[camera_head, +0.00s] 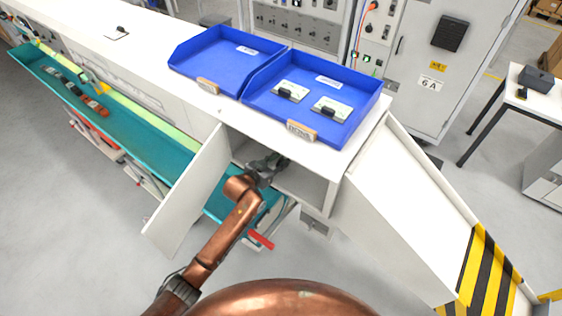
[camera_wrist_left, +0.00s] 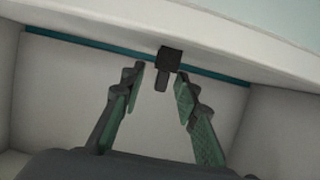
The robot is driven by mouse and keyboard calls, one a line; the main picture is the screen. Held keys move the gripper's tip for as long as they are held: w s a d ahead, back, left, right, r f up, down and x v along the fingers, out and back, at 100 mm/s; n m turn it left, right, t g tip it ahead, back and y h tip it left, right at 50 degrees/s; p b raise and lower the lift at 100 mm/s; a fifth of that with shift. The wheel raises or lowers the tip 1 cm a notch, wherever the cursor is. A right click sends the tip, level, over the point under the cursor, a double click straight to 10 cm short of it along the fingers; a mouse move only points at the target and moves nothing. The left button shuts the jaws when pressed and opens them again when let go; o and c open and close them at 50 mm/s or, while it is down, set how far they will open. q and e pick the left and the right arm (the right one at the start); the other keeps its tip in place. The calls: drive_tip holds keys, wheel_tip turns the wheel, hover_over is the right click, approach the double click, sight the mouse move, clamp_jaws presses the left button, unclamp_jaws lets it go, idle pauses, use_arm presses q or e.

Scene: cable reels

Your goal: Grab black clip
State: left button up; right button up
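In the left wrist view a small black clip (camera_wrist_left: 170,58) sits at the upper edge of a pale compartment, with a narrow part pointing down. My left gripper (camera_wrist_left: 160,76) is open, with its two green-lined fingers just below and to either side of the clip's narrow part. I cannot tell whether they touch it. In the head view my left gripper (camera_head: 266,166) reaches into the open white cabinet (camera_head: 305,187) under the counter, and the clip there is hidden. My right gripper is not in view.
The cabinet door (camera_head: 188,190) stands open left of my arm. Two blue trays (camera_head: 215,62) (camera_head: 340,130) sit on the counter above; the right one holds two pale cards with black pieces (camera_head: 291,92) (camera_head: 330,109). A white sloped panel (camera_head: 410,200) stands to the right.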

use_arm(q)
drive_tip(key=shift+w, duration=0.1)
drive_tip(key=c, duration=0.6)
drive_tip(key=shift+c, duration=0.7)
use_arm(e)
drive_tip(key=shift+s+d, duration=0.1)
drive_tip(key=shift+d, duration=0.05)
